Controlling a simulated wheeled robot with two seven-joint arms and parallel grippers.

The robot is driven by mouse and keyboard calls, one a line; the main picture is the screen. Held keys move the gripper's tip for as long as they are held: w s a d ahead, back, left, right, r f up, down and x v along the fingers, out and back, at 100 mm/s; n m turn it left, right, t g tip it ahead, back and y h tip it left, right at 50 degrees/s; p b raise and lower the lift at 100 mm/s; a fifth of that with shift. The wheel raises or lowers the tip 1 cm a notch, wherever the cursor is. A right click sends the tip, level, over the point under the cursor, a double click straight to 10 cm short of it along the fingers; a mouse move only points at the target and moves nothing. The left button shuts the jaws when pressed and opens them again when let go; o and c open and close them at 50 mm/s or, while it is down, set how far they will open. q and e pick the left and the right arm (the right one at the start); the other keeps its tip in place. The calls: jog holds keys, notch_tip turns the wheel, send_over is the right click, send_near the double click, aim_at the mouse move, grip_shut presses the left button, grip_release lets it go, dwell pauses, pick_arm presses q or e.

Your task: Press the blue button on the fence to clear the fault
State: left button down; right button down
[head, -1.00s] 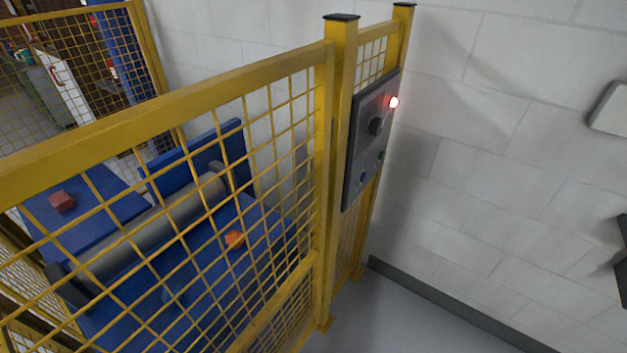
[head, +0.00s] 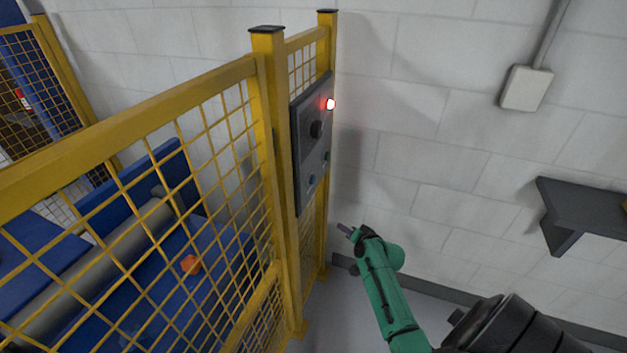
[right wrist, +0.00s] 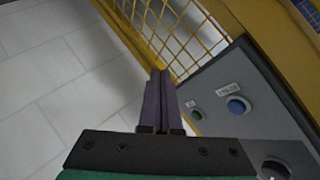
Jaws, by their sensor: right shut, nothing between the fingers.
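The grey control panel (head: 311,140) is mounted on the yellow fence and shows a lit red lamp (head: 331,104) near its top and a black knob (head: 317,129) below it. The blue button (head: 312,180) is low on the panel; it shows larger in the right wrist view (right wrist: 237,105), with a label beside it. A green button (head: 326,157) is near it, also in the right wrist view (right wrist: 196,114). My right gripper (head: 342,228) is shut and empty, below and right of the panel, apart from it. Its purple fingers (right wrist: 157,72) point toward the fence mesh. My left gripper is out of view.
The yellow mesh fence (head: 262,130) encloses a blue machine with a grey roller (head: 95,268) and an orange object (head: 190,264). A dark shelf (head: 575,200) and a white box (head: 526,88) are on the wall at right. Floor beside the fence is clear.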

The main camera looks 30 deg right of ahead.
aim_at(313, 180)
jog(key=w+d+r+m+t, duration=0.2)
jog(key=d+r, duration=0.2)
jog(key=r, duration=0.8)
jog(key=shift+t+h, duration=0.4)
jog(key=w+a+p, duration=0.1)
jog(key=w+a, duration=0.4)
jog(key=w, duration=0.2)
jog(key=shift+w, duration=0.15)
dwell(1.0)
jog(key=shift+w+a, duration=0.25)
jog(key=shift+w+a, duration=0.3)
jog(key=shift+w, duration=0.1)
dwell(0.8)
jog(key=shift+s+d, duration=0.5)
jog(key=shift+s, duration=0.2)
